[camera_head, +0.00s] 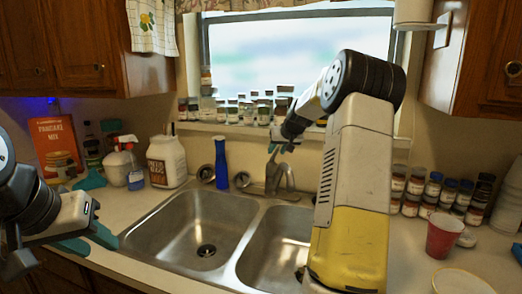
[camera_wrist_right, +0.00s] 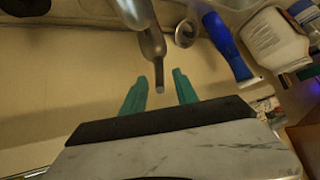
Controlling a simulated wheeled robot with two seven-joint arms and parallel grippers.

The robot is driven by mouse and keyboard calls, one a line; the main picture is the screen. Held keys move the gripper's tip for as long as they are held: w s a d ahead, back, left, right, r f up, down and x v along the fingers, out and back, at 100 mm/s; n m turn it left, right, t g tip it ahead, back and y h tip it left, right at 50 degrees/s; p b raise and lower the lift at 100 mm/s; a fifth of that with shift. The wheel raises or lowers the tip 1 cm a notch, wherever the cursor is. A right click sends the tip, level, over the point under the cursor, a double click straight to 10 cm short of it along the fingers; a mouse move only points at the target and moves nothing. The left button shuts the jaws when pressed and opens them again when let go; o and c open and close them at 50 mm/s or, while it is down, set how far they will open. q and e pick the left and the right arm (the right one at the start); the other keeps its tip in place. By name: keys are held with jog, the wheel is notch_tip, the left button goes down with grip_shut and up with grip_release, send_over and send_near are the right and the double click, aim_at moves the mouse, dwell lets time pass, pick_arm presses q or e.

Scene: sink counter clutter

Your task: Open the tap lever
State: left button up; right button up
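The tap (camera_head: 282,178) stands behind the sink, with its upper part and lever close to my right gripper (camera_head: 284,146). In the right wrist view, my right gripper (camera_wrist_right: 160,84) is open, with two teal fingers apart. The metal tap lever (camera_wrist_right: 155,50) hangs down into view, and its tip shows in the gap between the fingertips. Contact with either finger is not visible. My right arm hides part of the right basin. My left gripper (camera_head: 98,212) is at the left edge over the counter, with teal fingers apart and nothing held.
A blue bottle (camera_head: 221,163) and white jug (camera_head: 167,160) stand left of the tap. Spice jars (camera_head: 436,188) and a red cup (camera_head: 444,235) are on the right. The left basin (camera_head: 200,228) is empty. More jars line the window sill.

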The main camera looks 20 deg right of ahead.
grip_shut()
dwell(1.3)
